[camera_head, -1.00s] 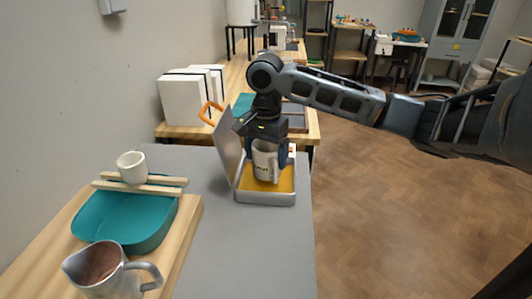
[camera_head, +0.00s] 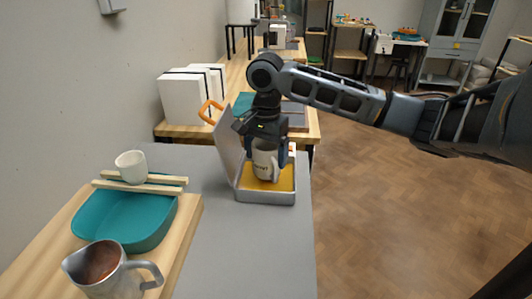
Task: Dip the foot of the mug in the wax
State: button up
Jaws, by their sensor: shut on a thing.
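The white mug (camera_head: 264,164) with dark lettering is upright in my gripper (camera_head: 265,150), which is shut on it from above. The mug is over the metal wax pan (camera_head: 266,198), and its lower end is at or just above the yellow wax (camera_head: 283,182); I cannot tell whether it touches. The pan's grey lid (camera_head: 229,148) stands open on the left, with an orange handle (camera_head: 210,111).
A metal pitcher (camera_head: 110,273) stands in front. White boxes (camera_head: 180,100) stand behind. The grey tabletop (camera_head: 240,250) before the pan is clear.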

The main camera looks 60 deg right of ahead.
jog(key=shift+r, duration=0.1)
notch_tip(320, 180, up, 7)
jog(key=p, duration=0.7)
dwell(0.5)
